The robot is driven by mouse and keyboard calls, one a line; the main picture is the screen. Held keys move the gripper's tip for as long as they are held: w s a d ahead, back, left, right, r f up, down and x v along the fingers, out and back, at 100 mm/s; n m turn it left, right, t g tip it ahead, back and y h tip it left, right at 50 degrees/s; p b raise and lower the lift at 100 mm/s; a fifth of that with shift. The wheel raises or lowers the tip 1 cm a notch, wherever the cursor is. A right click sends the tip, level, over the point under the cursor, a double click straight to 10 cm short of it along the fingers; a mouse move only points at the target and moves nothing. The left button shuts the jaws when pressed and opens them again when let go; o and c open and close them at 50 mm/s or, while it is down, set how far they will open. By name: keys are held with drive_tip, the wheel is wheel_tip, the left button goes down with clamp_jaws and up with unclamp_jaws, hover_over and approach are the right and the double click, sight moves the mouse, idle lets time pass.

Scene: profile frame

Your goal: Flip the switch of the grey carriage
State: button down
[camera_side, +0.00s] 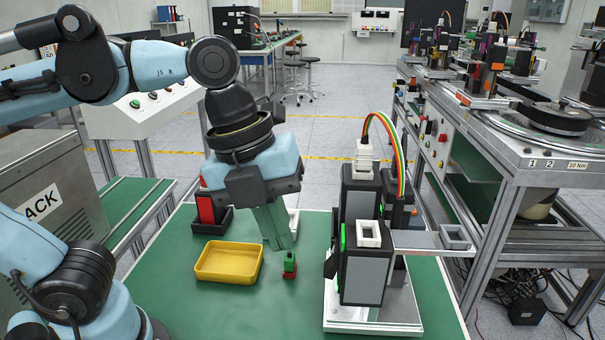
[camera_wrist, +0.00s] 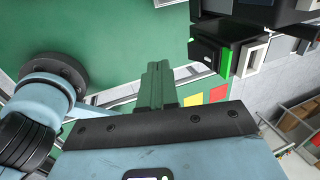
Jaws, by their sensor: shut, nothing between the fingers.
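My gripper (camera_side: 282,246) points down over the green table, its green fingers together with nothing between them. It also shows in the wrist view (camera_wrist: 157,66). Its tips are close to a small green and red piece (camera_side: 290,265); I cannot tell whether they touch. To the right, a black and grey unit (camera_side: 364,272) stands on a white base, with a white square frame (camera_side: 369,234) on top. It shows at the upper right of the wrist view (camera_wrist: 210,54). A small grey block (camera_side: 455,237) sits on a metal rail beside it. I cannot clearly make out a switch or its position.
A yellow tray (camera_side: 229,277) lies left of my gripper, with a black holder holding a red piece (camera_side: 206,207) behind it. Taller black modules with coloured wires (camera_side: 384,135) stand behind the unit. Bare green table (camera_side: 230,315) lies in front.

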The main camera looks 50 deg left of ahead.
sight(327, 262)
drive_tip(key=shift+w+d+f, duration=0.55)
drive_tip(key=shift+w+d, duration=0.2)
drive_tip(key=shift+w+d+f, duration=0.5)
drive_tip(key=shift+w+d, duration=0.2)
drive_tip(key=shift+d, duration=0.05)
drive_tip(key=shift+w+f, duration=0.1)
drive_tip(key=shift+f, duration=0.05)
drive_tip(key=shift+w+d+t+h, duration=0.1)
drive_tip(key=shift+d+t+h, duration=0.05)
drive_tip(key=shift+t+h, duration=0.25)
drive_tip(key=shift+r, duration=0.8)
